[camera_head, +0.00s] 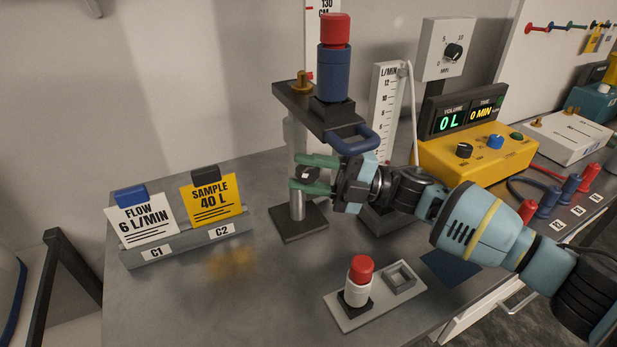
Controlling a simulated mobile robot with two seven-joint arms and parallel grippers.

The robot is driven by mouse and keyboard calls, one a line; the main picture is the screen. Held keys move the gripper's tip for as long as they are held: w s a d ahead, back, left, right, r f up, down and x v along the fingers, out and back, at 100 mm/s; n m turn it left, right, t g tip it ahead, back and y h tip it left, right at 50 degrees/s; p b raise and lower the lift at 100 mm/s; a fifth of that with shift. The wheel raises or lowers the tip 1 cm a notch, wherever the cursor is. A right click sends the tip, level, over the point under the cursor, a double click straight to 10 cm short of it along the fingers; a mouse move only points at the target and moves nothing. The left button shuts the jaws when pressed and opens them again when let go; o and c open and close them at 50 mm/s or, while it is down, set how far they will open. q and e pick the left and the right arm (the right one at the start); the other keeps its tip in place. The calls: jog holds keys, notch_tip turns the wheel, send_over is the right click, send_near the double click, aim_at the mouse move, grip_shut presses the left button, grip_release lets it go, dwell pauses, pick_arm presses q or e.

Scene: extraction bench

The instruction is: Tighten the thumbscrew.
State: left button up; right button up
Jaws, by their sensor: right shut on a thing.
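The stand has an upright metal post (297,208) on a dark base (299,223). Its dark bracket (296,95) carries a blue cylinder with a red cap (335,30). A brass knob (301,80) stands on the bracket's top left. My right gripper (308,174) reaches in from the right below the bracket. Its green fingers close on a small dark part with a grey end (306,173), at the post. I cannot tell whether this part is the thumbscrew; the wrist and fingers hide some of it. My left gripper is not in view.
Two cards, white FLOW (142,220) and yellow SAMPLE (212,200), stand in a rack at left. A yellow console (478,158) reads 0 L, 0 MIN. A red-capped white cylinder (358,284) stands on a plate in front. The bench front left (215,300) is clear.

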jog(key=shift+m+y, duration=0.3)
jog(key=shift+y, duration=0.1)
jog(key=o, duration=1)
jog(key=shift+r, duration=0.1)
